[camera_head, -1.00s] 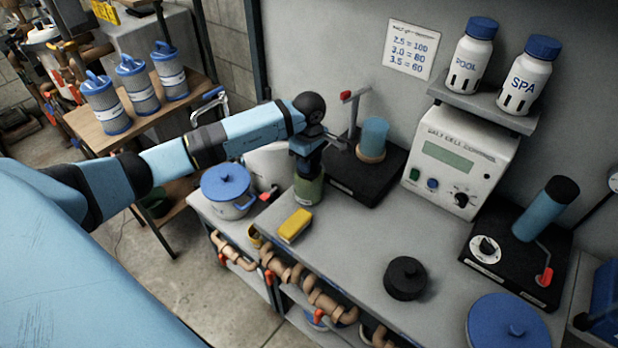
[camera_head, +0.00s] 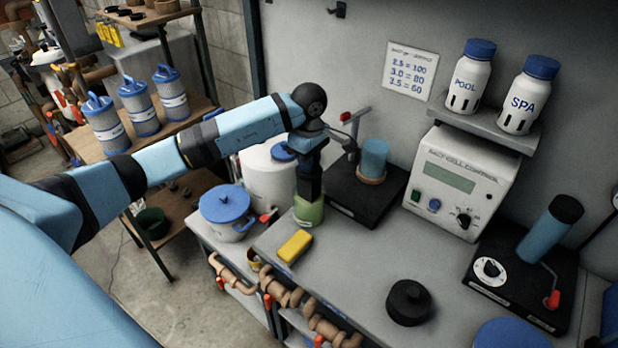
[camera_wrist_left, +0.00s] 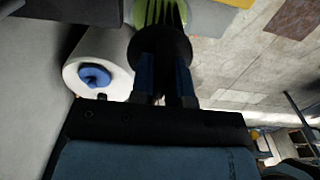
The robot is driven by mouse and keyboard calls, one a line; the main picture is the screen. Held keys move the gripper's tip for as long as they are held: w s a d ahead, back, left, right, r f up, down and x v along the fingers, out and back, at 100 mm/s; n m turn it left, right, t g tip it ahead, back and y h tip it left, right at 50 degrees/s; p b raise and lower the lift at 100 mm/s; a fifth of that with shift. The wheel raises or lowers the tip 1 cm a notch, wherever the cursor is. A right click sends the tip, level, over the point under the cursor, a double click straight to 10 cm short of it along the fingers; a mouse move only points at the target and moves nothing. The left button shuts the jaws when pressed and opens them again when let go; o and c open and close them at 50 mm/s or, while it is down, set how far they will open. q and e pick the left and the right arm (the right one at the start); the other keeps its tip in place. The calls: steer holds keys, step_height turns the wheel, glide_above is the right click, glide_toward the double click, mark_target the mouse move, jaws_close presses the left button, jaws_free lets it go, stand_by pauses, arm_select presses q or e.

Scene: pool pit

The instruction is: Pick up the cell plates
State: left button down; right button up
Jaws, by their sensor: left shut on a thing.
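My left gripper (camera_head: 309,188) points down above a green jar (camera_head: 309,213) on the bench. It is shut on the cell plates (camera_wrist_left: 161,14), a dark round cap with thin dark fins below it, seen best in the left wrist view. The fins overlap the green jar (camera_wrist_left: 202,18) there; I cannot tell whether their ends are still inside it. In the head view the plates are mostly hidden by or merge with the dark gripper. My right gripper is not in view.
A yellow sponge (camera_head: 295,246) lies in front of the jar. A blue-lidded pot (camera_head: 228,212) and a white bucket (camera_head: 268,178) stand left. A black stand with a blue cylinder (camera_head: 374,158) is close on the right. A black round cap (camera_head: 408,302) lies on otherwise clear bench.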

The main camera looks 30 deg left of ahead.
arm_select(q)
step_height(320, 180, up, 13)
steer(key=b, duration=0.2)
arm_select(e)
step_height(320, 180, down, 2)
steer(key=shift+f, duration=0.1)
